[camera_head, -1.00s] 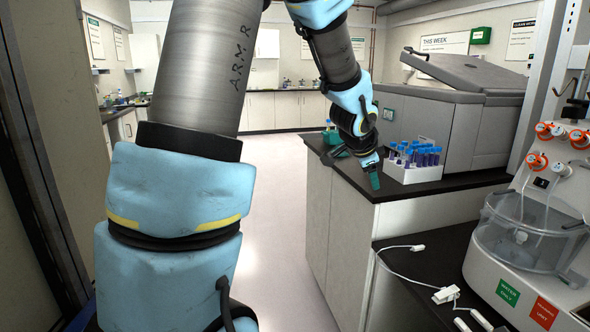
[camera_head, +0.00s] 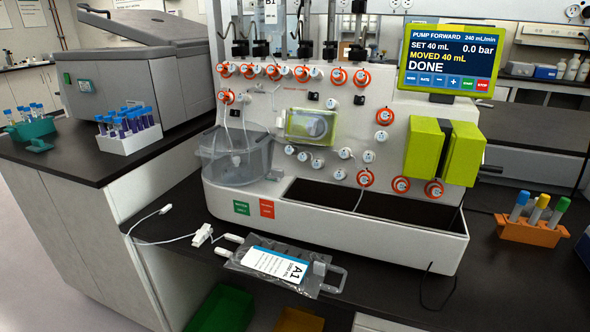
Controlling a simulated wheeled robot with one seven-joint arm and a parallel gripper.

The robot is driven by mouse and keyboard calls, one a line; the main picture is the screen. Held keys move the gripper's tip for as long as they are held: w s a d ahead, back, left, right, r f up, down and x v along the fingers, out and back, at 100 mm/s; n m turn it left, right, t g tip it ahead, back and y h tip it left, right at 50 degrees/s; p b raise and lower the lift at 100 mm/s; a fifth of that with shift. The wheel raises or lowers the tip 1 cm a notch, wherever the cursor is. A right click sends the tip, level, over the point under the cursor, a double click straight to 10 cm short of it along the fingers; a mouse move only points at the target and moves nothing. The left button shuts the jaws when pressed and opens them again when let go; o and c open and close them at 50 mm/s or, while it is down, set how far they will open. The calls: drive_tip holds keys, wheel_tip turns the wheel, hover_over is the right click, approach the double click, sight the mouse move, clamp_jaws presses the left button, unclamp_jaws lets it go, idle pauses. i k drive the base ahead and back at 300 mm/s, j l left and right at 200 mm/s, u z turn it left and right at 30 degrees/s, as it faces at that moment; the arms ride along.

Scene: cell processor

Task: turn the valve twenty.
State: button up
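The cell processor (camera_head: 330,215) is a white machine in the middle of the head view. Its front panel carries several round valves with orange rings, such as one at the top left (camera_head: 225,70), one at the right (camera_head: 384,117) and one low at the right (camera_head: 434,189). Several white knobs without rings, such as one at the lower middle (camera_head: 340,174), sit among them. The numbers on the valves are too small to read, so I cannot tell which is valve twenty. My gripper and arm are outside the current view.
The screen (camera_head: 449,58) reads "PUMP FORWARD" and "DONE". A bag labelled A1 (camera_head: 275,265) and a white cable connector (camera_head: 201,235) lie in front on the dark bench (camera_head: 395,308). An orange tube rack (camera_head: 530,229) stands right; a white tube rack (camera_head: 128,138) stands left.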

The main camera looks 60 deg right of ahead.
sight(364, 179)
drive_tip(key=k+j+z, duration=0.1)
drive_tip(key=z, duration=0.25)
drive_tip(key=k+j+z, duration=0.15)
drive_tip(key=z, duration=0.2)
drive_tip(key=k+j+z, duration=0.15)
drive_tip(key=z, duration=0.25)
